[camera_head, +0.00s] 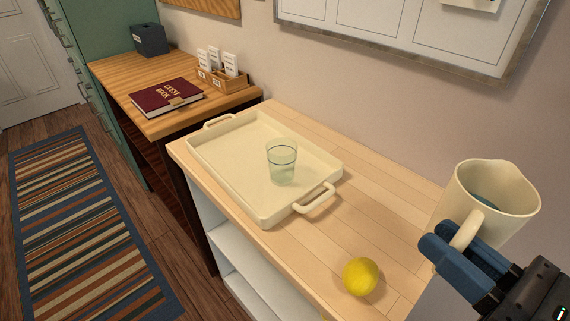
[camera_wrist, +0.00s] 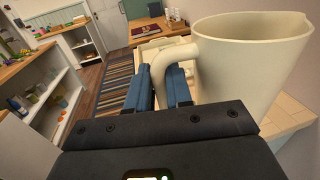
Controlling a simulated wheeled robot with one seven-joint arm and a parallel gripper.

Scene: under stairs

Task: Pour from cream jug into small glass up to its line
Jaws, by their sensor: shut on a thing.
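The cream jug (camera_head: 497,194) is at the right of the head view, raised near the right end of the counter and roughly upright. Bluish liquid shows inside it. My gripper (camera_head: 462,251) is shut on the jug's handle. In the wrist view the jug (camera_wrist: 245,62) fills the upper right, with its handle between the blue fingers (camera_wrist: 170,88). The small glass (camera_head: 281,163) stands upright on the cream tray (camera_head: 240,127), left of the jug and apart from it. It is clear with a greenish tint, and a dark line runs around it. Whether it holds liquid is hard to tell.
A yellow ball (camera_head: 361,276) lies on the counter (camera_head: 385,205) between the tray and my gripper. The tray has raised rims and handles. A desk behind holds a red guest book (camera_head: 167,97), a card holder (camera_head: 222,76) and a dark box (camera_head: 150,39). A wall rises behind the counter.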

